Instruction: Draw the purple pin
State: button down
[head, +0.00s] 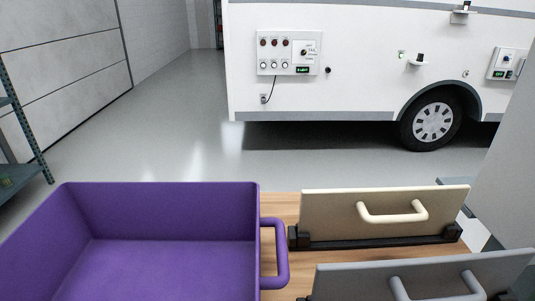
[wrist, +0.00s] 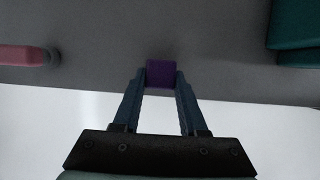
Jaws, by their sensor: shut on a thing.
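In the wrist view my gripper (wrist: 161,80) is shut on the purple pin (wrist: 161,69), which shows as a small dark purple block between the fingertips. The pin is in front of a dark grey surface (wrist: 110,76). I cannot tell how far it sits in that surface or whether it is apart from it. Neither my gripper nor the pin shows in the head view.
In the wrist view a pink rounded piece (wrist: 25,56) is at the left and a teal block (wrist: 295,30) at the upper right. The head view shows a purple bin (head: 170,238), a cream panel with handle (head: 335,213), a grey panel (head: 350,282) and a white motorhome (head: 360,90) beyond.

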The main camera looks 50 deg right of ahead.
jog(key=shift+f+b, duration=0.7)
jog(key=shift+f, duration=0.15)
jog(key=shift+c, duration=1.8)
grip_release()
jog(key=p+v, duration=0.4)
jog(key=v, duration=0.8)
